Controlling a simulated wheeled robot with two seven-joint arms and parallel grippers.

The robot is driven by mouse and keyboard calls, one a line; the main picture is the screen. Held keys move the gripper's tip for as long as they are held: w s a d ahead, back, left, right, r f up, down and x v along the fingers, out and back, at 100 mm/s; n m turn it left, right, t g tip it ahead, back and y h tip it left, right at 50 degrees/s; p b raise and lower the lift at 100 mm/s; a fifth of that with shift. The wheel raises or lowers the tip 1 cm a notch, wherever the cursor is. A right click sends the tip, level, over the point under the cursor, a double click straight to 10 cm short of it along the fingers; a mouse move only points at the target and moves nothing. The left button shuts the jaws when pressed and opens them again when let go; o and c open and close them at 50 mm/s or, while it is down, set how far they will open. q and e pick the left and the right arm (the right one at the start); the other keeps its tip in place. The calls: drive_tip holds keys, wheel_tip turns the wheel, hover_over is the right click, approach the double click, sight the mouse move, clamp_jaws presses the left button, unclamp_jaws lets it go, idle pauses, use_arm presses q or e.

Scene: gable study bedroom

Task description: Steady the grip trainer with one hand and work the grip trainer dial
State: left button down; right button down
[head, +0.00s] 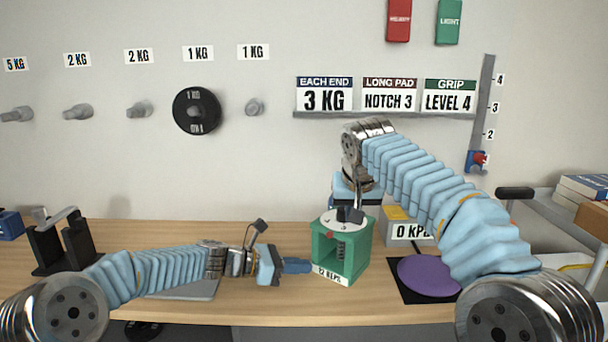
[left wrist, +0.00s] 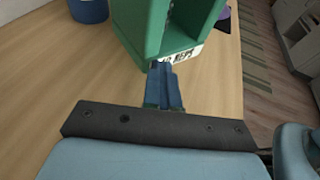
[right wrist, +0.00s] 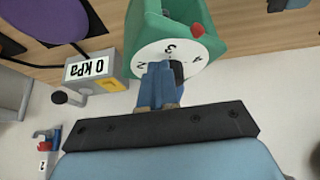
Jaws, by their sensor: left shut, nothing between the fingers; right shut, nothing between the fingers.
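The grip trainer (head: 328,252) is a green open-fronted box standing on the desk, with a spring inside and a "12 REPS" label at its lower front. Its white dial (head: 330,222) is on top; the right wrist view shows the dial (right wrist: 150,54) with numbers 2, 3 and 4 and a dark knob partly behind my fingers. My left gripper (head: 308,266) is shut and empty, its blue tips at the trainer's left side; contact is unclear. My right gripper (right wrist: 158,70) is shut and empty, pointing down at the dial beside the knob; I cannot tell if it touches.
A sign (head: 450,96) reads GRIP LEVEL 4. A grey box (head: 408,232) showing 0 kPa and a purple disc (head: 428,275) lie right of the trainer. A black stand (head: 62,245) is at the left. Bare desk (head: 200,232) shows behind my left arm.

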drive_tip(key=shift+s+a, duration=0.1)
drive_tip(key=shift+a, duration=0.35)
drive_tip(key=shift+a, duration=0.3)
drive_tip(key=shift+a, duration=0.1)
idle(0.4)
drive_tip(key=shift+s, duration=0.3)
wheel_tip(320, 180, up, 5)
drive_tip(key=shift+w+a, duration=0.1)
drive_tip(key=shift+r, duration=0.55)
